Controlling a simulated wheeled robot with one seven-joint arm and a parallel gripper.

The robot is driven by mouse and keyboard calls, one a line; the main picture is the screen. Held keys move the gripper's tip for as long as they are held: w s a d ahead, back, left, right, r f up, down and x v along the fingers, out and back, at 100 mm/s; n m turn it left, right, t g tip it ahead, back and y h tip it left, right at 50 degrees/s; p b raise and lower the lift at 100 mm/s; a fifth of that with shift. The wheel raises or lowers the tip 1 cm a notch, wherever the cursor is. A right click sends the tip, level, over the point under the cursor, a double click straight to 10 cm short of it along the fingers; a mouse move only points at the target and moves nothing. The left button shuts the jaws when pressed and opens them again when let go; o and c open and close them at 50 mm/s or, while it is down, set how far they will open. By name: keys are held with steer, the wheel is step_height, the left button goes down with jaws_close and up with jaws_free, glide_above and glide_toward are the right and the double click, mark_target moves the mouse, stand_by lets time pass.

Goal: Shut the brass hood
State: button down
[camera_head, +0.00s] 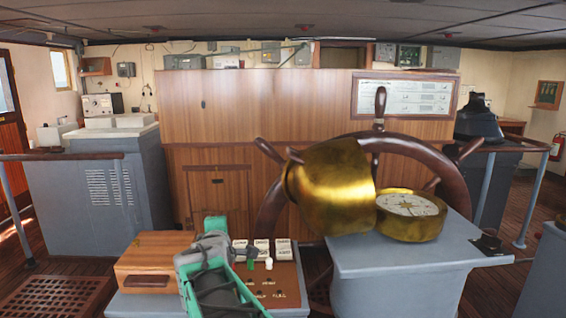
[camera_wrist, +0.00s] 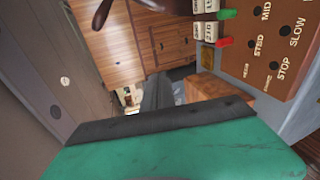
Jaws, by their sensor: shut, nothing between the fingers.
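The brass hood (camera_head: 330,187) is open, tipped over to the left of the brass compass (camera_head: 412,228) with its round dial uncovered. Both are on the grey pedestal (camera_head: 390,262) in front of the ship's wheel. My gripper (camera_head: 215,246) is shut and empty in the head view, low and left of the hood, above the control panel and clearly apart from the hood. Its dark and green parts (camera_wrist: 150,122) fill the lower wrist view. The hood and compass do not show in the wrist view.
The control panel (camera_head: 283,283) has labelled blocks and small green, white and red levers. A wooden box (camera_head: 152,259) sits left of it. The dark wooden wheel (camera_head: 425,153) rises close behind the hood. A small dark item (camera_head: 487,241) sits on the pedestal's right side.

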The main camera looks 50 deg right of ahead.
steer(key=d+r+n+h+p, duration=0.1)
steer(key=d+r, duration=0.3)
steer(key=d, duration=0.4)
steer(key=s+d+r+n+h+p, duration=0.1)
steer(key=d+r+n+h+p, duration=0.1)
steer(key=d+r, duration=0.3)
steer(key=d+r+n+h+p, duration=0.1)
steer(key=d+r, duration=0.4)
steer(key=d, duration=0.5)
steer(key=n+h, duration=0.1)
steer(key=h, duration=0.1)
steer(key=shift+s+d+r+h+p, duration=0.25)
steer(key=shift+s+d+h+p, duration=0.05)
steer(key=shift+s+d+h, duration=0.1)
steer(key=shift+a+r, duration=0.1)
